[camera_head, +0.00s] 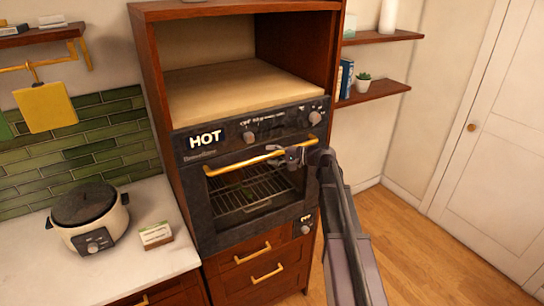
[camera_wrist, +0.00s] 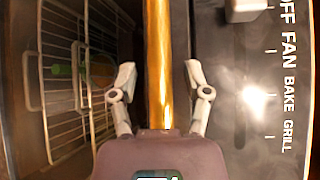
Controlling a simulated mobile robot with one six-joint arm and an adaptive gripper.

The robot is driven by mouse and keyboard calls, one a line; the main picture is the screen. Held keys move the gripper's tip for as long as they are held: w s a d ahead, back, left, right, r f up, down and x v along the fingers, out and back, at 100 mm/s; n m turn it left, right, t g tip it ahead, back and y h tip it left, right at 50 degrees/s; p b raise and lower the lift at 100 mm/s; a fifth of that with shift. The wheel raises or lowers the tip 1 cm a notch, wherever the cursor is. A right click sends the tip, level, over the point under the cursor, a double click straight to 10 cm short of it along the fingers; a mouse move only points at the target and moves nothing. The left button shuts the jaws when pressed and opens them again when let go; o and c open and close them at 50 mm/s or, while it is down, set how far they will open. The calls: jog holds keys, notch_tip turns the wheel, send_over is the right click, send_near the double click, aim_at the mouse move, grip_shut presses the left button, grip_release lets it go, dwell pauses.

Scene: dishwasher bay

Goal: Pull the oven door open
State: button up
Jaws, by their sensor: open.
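The black oven is built into a wooden cabinet, and its door (camera_head: 243,190) looks shut. A rack shows through the door's glass. A gold bar handle (camera_head: 245,161) runs across the top of the door. My gripper (camera_head: 295,155) is at the right part of the handle. In the wrist view the handle (camera_wrist: 158,60) runs between the two open fingers of my gripper (camera_wrist: 160,78), with a gap on each side. The control panel (camera_wrist: 270,90) lies to the right there, and the door glass with the rack (camera_wrist: 75,80) to the left.
A counter (camera_head: 130,265) with a cooker (camera_head: 88,218) and a small card (camera_head: 156,235) stands left of the oven. Drawers (camera_head: 255,262) with gold handles are below it. The wooden floor (camera_head: 430,255) to the right is clear, up to a white door (camera_head: 505,130).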

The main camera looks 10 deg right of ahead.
grip_shut()
